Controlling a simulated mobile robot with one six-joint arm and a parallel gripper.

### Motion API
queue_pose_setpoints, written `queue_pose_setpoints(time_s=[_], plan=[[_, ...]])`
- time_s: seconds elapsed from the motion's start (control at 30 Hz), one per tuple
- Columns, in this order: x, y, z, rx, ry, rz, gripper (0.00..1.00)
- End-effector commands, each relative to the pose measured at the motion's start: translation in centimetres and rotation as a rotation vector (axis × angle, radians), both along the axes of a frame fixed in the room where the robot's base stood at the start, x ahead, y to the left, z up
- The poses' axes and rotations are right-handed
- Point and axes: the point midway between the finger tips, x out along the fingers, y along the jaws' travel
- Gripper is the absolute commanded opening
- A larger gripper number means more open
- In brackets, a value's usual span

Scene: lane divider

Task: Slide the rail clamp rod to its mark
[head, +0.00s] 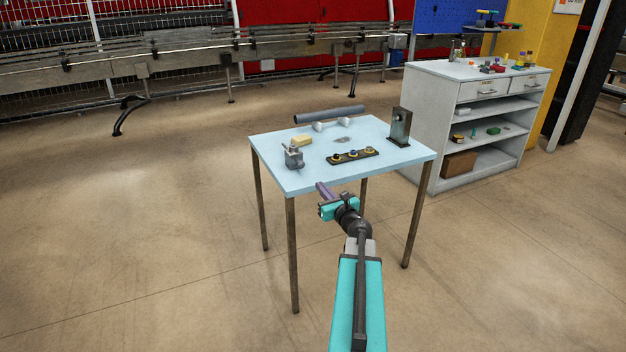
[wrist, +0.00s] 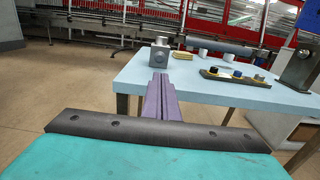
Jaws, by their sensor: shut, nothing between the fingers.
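A long grey rod (head: 330,114) lies near the table's back edge by two white rounded supports (head: 331,125); it also shows in the wrist view (wrist: 222,47). A grey clamp-like block (head: 293,158) with a knob on top stands at the table's left side, and in the wrist view (wrist: 159,53) it is just beyond the fingertips. I cannot tell which part is the rail clamp rod, and I see no clear mark. My gripper (head: 322,188) is at the table's front edge, apart from these things. Its purple fingers (wrist: 158,80) are together and empty.
A grey shelf cabinet (head: 430,120) stands beyond. Open floor lies left.

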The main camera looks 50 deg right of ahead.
Motion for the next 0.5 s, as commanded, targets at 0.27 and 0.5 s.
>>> queue_pose_setpoints(time_s=[0.27,0.5], plan=[[1.6,-0.7,0.0,0.000,0.000,0.002,0.00],[3.7,-1.6,0.0,0.001,0.000,0.000,0.00]])
